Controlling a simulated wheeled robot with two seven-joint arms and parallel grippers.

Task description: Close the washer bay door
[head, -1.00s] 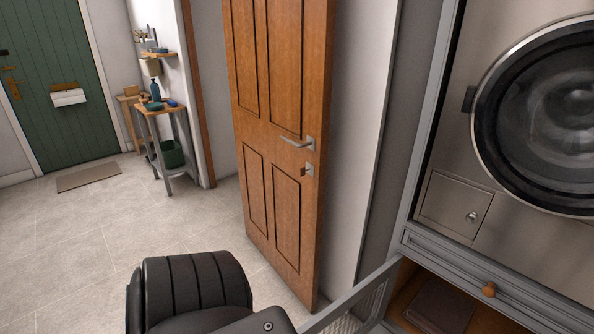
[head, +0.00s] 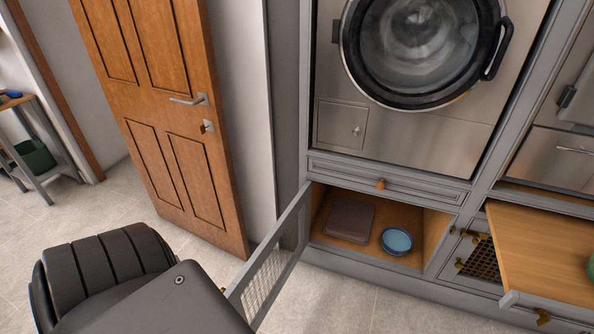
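Below the round-doored washer (head: 425,45) is an open bay (head: 432,232). Its grey-framed door with a mesh panel (head: 297,214) is hinged at the bay's left side and stands swung wide open toward me. The door's near end is partly hidden behind my black arm link at the lower left. A bit of brass shows at that end, perhaps its knob. Inside the bay lie a dark brown folded item (head: 349,219) and a blue bowl (head: 397,240). Neither of my grippers shows in the head view.
A brown wooden door (head: 165,120) stands ajar left of the bay. At right, a wooden-topped pulled-out board or drawer (head: 545,250) juts into the room. Tiled floor (head: 350,305) is clear before the bay.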

